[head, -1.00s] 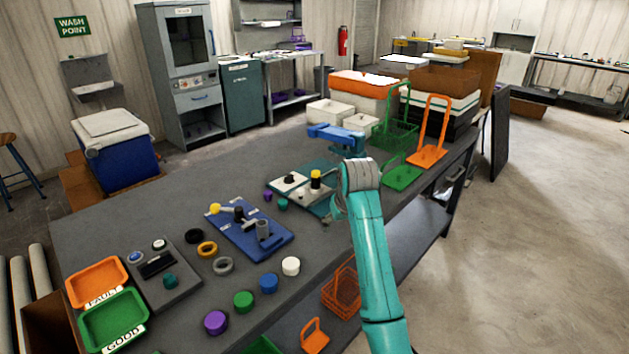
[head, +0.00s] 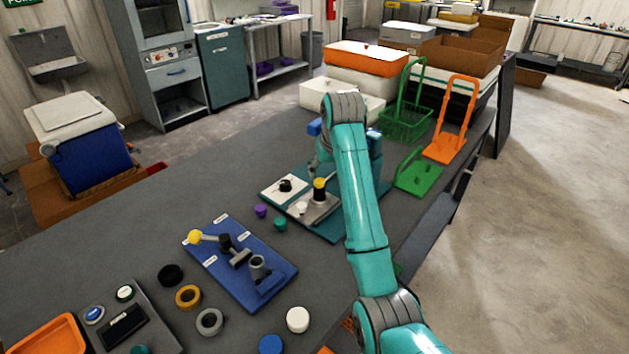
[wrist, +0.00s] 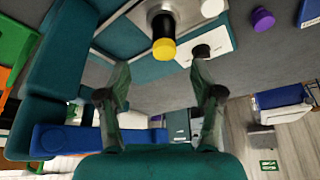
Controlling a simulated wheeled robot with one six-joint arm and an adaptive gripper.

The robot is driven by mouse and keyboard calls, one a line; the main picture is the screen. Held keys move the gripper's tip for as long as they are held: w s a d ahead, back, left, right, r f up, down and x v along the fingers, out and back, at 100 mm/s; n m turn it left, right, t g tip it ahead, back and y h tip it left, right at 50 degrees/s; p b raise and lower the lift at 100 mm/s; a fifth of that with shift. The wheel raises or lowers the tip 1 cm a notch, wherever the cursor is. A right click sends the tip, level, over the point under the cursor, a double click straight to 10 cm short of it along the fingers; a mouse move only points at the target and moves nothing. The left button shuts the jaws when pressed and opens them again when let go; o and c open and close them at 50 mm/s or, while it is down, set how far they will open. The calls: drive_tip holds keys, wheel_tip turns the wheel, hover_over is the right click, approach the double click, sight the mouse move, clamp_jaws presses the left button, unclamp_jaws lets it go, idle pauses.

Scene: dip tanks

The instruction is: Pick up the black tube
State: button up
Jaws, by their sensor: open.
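A dark upright cylinder with a yellow top (head: 320,190) stands on a metal block on the teal fixture (head: 345,227). It appears black below the yellow in the wrist view (wrist: 163,38). A short black piece (head: 286,185) sits on the white plate beside it and also shows in the wrist view (wrist: 201,51). I cannot tell for sure which is the black tube. My gripper (wrist: 160,75) is open, with nothing between its fingers. The yellow-topped cylinder lies just beyond the fingertips in the picture. My arm mostly hides the gripper in the head view.
A blue board (head: 240,262) with a yellow-knobbed lever and grey tube lies nearer. Purple (head: 261,211) and teal (head: 280,224) caps stand by the fixture. Green (head: 418,175) and orange (head: 452,120) handled stands are right of my arm.

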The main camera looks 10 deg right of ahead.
sight(320, 186)
drive_tip(key=x, duration=0.5)
drive_tip(key=shift+w+f, duration=0.2)
drive_tip(key=shift+f, duration=0.05)
drive_tip(key=shift+a+x, duration=0.15)
drive_tip(key=shift+x, duration=1.15)
drive_tip(key=shift+a+x, duration=0.15)
drive_tip(key=shift+x, duration=1.15)
clamp_jaws()
